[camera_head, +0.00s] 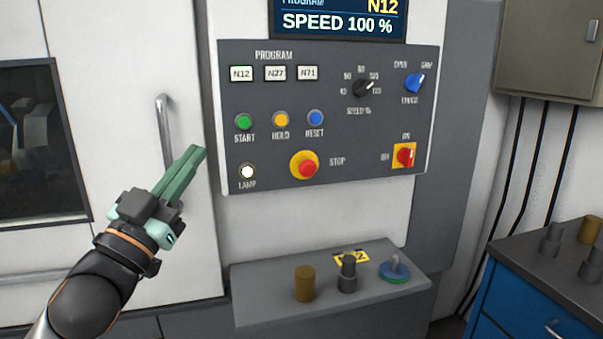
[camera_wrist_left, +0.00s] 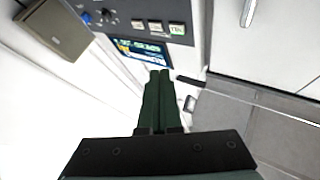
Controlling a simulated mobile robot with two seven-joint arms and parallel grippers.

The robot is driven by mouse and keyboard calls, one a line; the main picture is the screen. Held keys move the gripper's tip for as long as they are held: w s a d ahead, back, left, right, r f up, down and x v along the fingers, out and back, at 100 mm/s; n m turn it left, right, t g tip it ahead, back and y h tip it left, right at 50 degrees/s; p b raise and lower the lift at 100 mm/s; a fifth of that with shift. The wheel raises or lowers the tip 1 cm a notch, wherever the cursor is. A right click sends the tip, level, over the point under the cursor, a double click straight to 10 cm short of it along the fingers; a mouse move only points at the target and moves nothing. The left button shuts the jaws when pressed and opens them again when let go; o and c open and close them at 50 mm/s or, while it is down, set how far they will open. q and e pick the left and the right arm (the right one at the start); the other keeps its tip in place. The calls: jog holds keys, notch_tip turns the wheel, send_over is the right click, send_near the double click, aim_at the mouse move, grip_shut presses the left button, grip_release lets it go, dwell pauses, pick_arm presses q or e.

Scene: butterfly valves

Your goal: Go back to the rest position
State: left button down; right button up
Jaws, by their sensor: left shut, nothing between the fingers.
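My left gripper (camera_head: 198,152) has green fingers that are shut together with nothing between them. In the head view it is in front of the white machine door, just left of the control panel (camera_head: 375,130), and points up and to the right. The shut fingers also show in the left wrist view (camera_wrist_left: 160,76), with the panel's screen (camera_wrist_left: 140,50) beyond their tips. The fingers appear apart from the panel and its buttons. My right gripper is in neither view.
A vertical door handle (camera_head: 163,135) is close behind the left gripper. A grey ledge (camera_head: 260,280) below the panel carries a brown cylinder (camera_head: 304,284), a dark tool holder (camera_head: 347,274) and a blue-green disc piece (camera_head: 395,270). A blue cabinet (camera_head: 520,310) stands at the right.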

pick_arm(q)
notch_tip(320, 180, down, 28)
jog(key=n+g+y+p, duration=0.4)
jog(key=g+p, duration=0.2)
jog(key=s+a+f+n+g+y+p, duration=0.1)
jog(key=s+f+g, duration=0.5)
jog(key=s+f, duration=1.6)
jog(key=s+y+p, duration=0.1)
jog(key=p, duration=0.1)
jog(key=shift+s+f+p, duration=0.15)
jog(key=shift+s+p, duration=0.2)
jog(key=shift+p, duration=0.05)
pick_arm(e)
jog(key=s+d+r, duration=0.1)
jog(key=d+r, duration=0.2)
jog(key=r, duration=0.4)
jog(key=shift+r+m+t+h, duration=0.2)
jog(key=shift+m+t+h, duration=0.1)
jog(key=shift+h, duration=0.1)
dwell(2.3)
